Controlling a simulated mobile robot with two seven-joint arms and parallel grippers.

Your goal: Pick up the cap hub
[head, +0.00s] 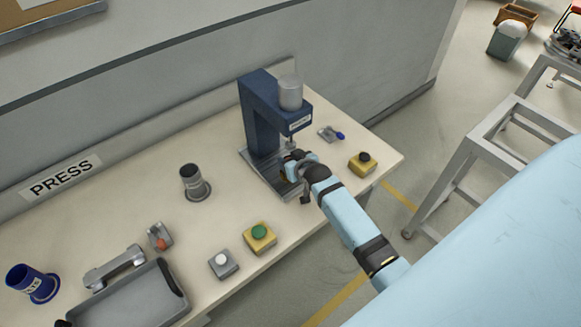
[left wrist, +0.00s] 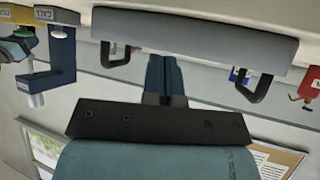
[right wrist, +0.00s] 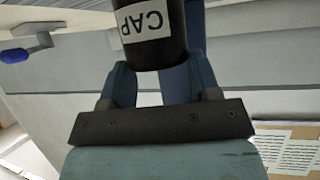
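The cap hub (right wrist: 150,45) is a black cylinder with a white CAP label, upside down in the right wrist view. It sits between the two fingers of my right gripper (right wrist: 160,80), which touch its sides. In the head view, my right gripper (head: 292,165) is low at the front of the blue press (head: 258,115), and the hub is largely hidden. My left gripper (left wrist: 165,65) is shut and empty. It is outside the head view.
A dark flanged cylinder (head: 193,182) stands left of the press. Green-button (head: 259,238) and white-button (head: 223,264) boxes are near the front edge. A grey tray (head: 125,300) and blue labelled cylinder (head: 32,284) are at left. A blue-knobbed lever (head: 330,134) and black-button box (head: 362,162) are at right.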

